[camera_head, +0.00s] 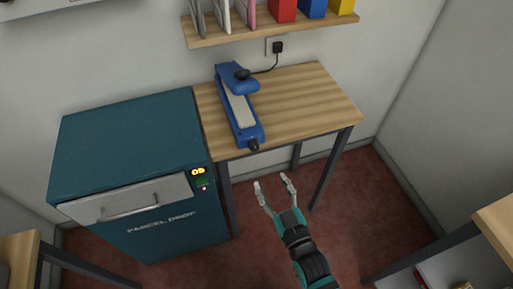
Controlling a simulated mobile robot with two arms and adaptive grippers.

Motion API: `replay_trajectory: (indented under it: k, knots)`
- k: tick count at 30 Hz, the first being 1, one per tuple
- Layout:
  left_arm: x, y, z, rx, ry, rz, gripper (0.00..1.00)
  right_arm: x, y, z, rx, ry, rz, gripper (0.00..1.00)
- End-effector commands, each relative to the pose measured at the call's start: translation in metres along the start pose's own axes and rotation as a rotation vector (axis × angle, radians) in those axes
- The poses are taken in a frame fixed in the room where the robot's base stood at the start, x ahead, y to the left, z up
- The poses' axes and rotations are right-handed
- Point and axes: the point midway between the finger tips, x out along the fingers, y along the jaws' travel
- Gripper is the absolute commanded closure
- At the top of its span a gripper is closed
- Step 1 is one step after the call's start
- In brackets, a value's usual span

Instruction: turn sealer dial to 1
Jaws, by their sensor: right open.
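The blue sealer (240,104) lies on the wooden table, with its long pale bed facing up and a blue arm over its far end. A small dark knob, which looks like its dial (253,145), sits at its near end by the table's front edge. The dial's setting is too small to read. My right gripper (273,184) is open and empty, in front of the table and apart from the dial, a little to its right and nearer to me in the picture. My left gripper is not in view.
A teal parcel drop box (135,150) with a handled flap stands left of the table (300,105). A shelf (270,29) with files and coloured binders hangs above. A black plug (277,47) sits in the wall. Other furniture edges show at lower left and right.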

Motion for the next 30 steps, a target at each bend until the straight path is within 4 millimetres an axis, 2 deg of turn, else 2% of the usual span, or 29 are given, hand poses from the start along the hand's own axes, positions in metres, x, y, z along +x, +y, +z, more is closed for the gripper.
replay_trajectory:
  k: [1,9,15,21,30]
  knots:
    - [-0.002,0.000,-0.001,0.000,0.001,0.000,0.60,0.013,0.001,-0.002,0.000,0.003,0.001,0.48]
    - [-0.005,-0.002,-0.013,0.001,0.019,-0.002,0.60,0.072,0.000,-0.001,0.000,0.001,0.000,0.48]
    - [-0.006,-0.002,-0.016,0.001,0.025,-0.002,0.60,0.105,0.000,0.000,0.000,0.000,0.000,0.48]
    - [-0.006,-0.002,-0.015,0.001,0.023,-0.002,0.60,0.119,0.000,0.000,0.001,-0.001,0.000,0.48]
    - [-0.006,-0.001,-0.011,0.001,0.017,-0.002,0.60,0.121,0.000,0.001,0.000,-0.002,0.000,0.48]
